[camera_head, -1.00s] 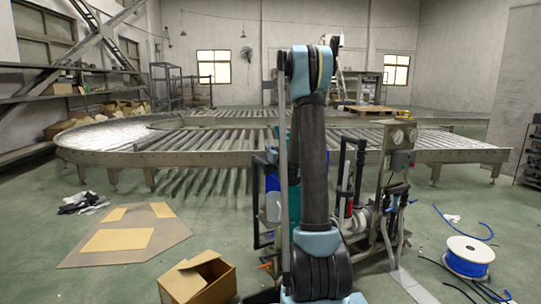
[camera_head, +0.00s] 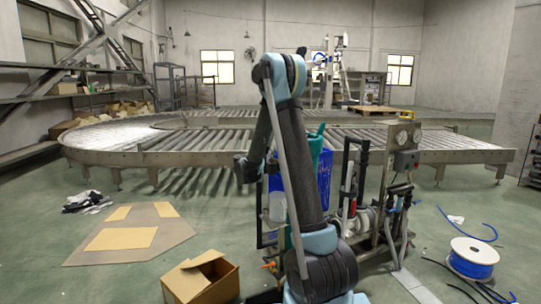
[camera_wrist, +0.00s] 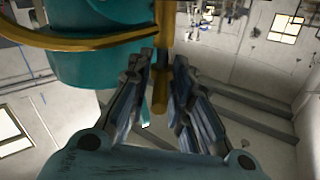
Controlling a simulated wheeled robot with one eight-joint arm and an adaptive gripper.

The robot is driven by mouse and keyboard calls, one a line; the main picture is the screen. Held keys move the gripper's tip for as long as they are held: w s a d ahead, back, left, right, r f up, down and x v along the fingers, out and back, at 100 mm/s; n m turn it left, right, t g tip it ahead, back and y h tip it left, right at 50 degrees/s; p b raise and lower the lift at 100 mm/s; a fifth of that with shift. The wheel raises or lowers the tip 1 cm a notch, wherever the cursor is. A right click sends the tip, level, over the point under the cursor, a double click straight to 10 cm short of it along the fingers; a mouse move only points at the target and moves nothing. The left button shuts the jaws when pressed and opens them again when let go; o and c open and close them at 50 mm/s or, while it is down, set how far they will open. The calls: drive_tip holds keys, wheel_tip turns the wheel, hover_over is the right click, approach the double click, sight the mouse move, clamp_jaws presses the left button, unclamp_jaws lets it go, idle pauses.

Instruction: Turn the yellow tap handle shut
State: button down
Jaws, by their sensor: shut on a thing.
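The yellow tap handle (camera_wrist: 161,98) shows in the wrist view as a straight yellow bar, with a curved yellow bar (camera_wrist: 75,41) running to it from the left. A teal rounded body (camera_wrist: 95,68) lies behind them at the upper left. My gripper (camera_wrist: 166,72) has one dark finger on each side of the straight bar and is shut on it. The fingers hide part of the bar's sides. I cannot make out the yellow handle in the head view, where my arm covers much of the middle.
A blue crate (camera_head: 325,175) and a pump stand with gauges (camera_head: 405,160) are close to my arm. An open cardboard box (camera_head: 200,278) and a blue hose spool (camera_head: 473,257) stand on the floor. A roller conveyor (camera_head: 225,157) crosses behind.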

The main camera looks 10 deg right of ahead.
drive_tip(key=m+g+h, duration=0.1)
drive_tip(key=w+m+g+h, duration=0.1)
drive_tip(key=m+g+h, duration=0.1)
drive_tip(key=a+m+g+h, duration=0.1)
drive_tip(key=g, duration=0.1)
drive_tip(key=shift+w+a+r+m+h, duration=0.1)
drive_tip(key=shift+w+m+h, duration=0.1)
drive_tip(key=shift+m+h, duration=0.15)
idle(0.9)
drive_tip(key=c, duration=1.7)
unclamp_jaws()
drive_tip(key=shift+o, duration=0.2)
drive_tip(key=shift+s+g, duration=0.15)
drive_tip(key=shift+g, duration=0.15)
drive_tip(key=v, duration=1.1)
drive_tip(key=shift+s+a+f, duration=0.15)
drive_tip(key=shift+a+f, duration=0.1)
drive_tip(key=shift+a, duration=0.05)
